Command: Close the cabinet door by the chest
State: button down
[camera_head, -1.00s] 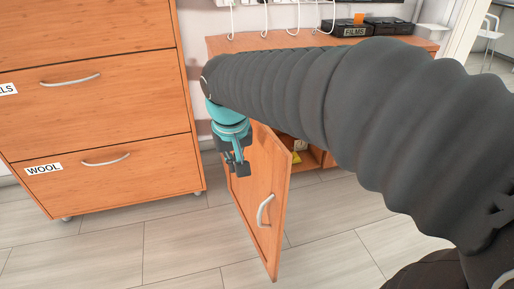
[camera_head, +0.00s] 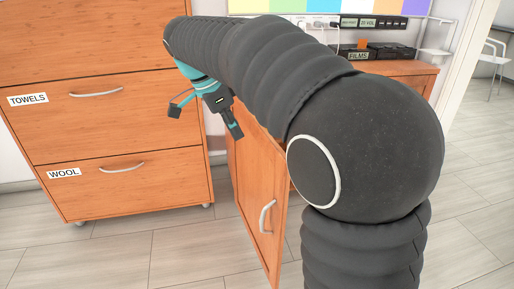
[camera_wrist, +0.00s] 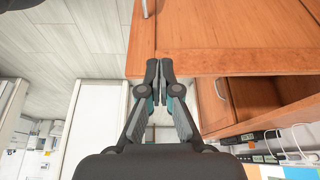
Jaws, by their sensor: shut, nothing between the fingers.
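The cabinet door (camera_head: 262,190), an orange wood panel with a pale curved handle (camera_head: 266,216), stands swung open beside the drawer chest (camera_head: 110,140). My gripper (camera_head: 236,131) is just above and left of the door's upper part in the head view. My arm hides the cabinet's opening and part of the door. In the wrist view my gripper's fingertips (camera_wrist: 159,70) are together and empty, close to the edge of a wood panel (camera_wrist: 235,35). I cannot tell whether they touch it.
The chest has drawers labelled TOWELS and WOOL. Black boxes (camera_head: 390,51), one marked FILMS, sit on the cabinet top (camera_head: 405,68). Tiled floor (camera_head: 190,250) is clear in front of the chest. A white chair (camera_head: 491,58) stands far right.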

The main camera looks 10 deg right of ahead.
jog(key=w+d+f+b, duration=0.1)
jog(key=d+f, duration=0.6)
jog(key=f, duration=0.2)
jog(key=shift+d, duration=0.35)
